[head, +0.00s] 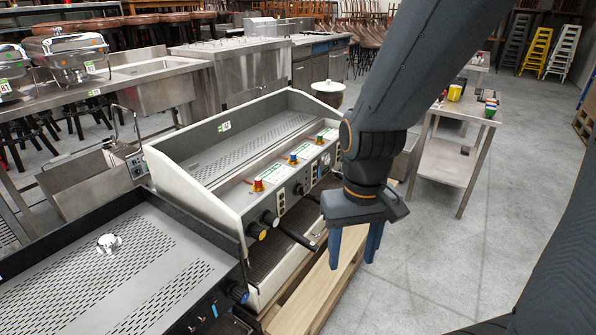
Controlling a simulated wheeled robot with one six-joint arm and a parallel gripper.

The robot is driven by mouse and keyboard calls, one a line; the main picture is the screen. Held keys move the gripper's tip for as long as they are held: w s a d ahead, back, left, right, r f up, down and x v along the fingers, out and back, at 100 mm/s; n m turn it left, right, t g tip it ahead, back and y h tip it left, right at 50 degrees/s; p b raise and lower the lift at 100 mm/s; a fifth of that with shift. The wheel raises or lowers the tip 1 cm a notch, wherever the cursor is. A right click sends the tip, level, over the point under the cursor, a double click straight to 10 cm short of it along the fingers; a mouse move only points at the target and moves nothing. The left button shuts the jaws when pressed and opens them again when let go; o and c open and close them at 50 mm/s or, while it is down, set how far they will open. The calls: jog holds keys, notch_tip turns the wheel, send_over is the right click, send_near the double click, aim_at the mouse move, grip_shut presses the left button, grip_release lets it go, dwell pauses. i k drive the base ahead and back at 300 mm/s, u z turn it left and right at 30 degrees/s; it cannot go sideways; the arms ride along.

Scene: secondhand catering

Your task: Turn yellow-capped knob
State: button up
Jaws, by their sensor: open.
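A black handle (297,237) sticks out right of the knobs. A pale wooden bench (318,297) lies under the gripper. Open floor (440,265) is on the right, before a steel table (445,165).

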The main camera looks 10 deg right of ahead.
aim_at(255, 231)
jog(key=u, duration=1.25)
jog(key=k, duration=1.15)
jog(key=z, duration=1.5)
jog(key=i, duration=0.5)
jog(key=u, duration=0.1)
